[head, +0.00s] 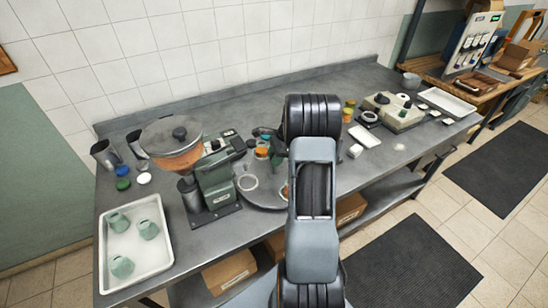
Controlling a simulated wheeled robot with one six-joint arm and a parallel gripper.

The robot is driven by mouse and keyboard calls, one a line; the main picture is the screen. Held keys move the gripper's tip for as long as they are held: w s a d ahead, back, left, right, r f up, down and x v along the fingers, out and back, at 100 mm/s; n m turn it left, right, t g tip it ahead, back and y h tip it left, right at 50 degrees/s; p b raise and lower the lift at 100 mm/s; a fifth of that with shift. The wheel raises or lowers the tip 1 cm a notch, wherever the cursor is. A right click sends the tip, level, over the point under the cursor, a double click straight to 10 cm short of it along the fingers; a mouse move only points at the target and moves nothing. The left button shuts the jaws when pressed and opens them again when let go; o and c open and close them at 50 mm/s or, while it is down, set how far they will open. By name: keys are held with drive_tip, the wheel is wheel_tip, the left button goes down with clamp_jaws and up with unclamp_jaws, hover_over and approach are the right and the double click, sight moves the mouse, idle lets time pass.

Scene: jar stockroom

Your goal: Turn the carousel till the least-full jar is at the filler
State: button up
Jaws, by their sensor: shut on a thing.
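The carousel (262,202) is a grey round plate on the bench, partly hidden behind my arm. A jar with a pale rim (247,183) stands on its left near edge. A jar with orange contents (262,153) is toward the back, and another shows partly beside my arm (284,191). Their fill levels are too small to compare. The filler (215,180) is a grey-green machine with an orange-filled hopper (178,160), just left of the carousel.
A white tray (108,275) with green cups lies at the front left. Metal cups (105,153) and coloured lids (122,184) stand behind it. A beige device (395,113), a white tray (447,102) and small jars (348,111) are at the right. Cardboard boxes (229,272) sit below.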

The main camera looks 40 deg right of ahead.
clamp_jaws()
drive_tip(key=shift+n, duration=0.5)
drive_tip(key=shift+n+g, duration=0.7)
drive_tip(key=shift+n, duration=0.7)
drive_tip(key=shift+n+g, duration=1)
drive_tip(key=shift+n, duration=1.6)
drive_tip(key=shift+n+g+h+b, duration=0.15)
drive_tip(key=shift+n+g+h, duration=0.2)
drive_tip(key=shift+n, duration=0.85)
drive_tip(key=shift+n+g+h+b, duration=0.15)
drive_tip(key=shift+n+g+h, duration=0.2)
drive_tip(key=shift+n, duration=0.85)
drive_tip(key=shift+r+n+g+h, duration=0.1)
drive_tip(key=shift+n+g+h, duration=0.3)
drive_tip(key=shift+n, duration=1.1)
drive_tip(key=shift+n+h, duration=0.3)
drive_tip(key=shift+n, duration=0.3)
drive_tip(key=shift+d, duration=0.1)
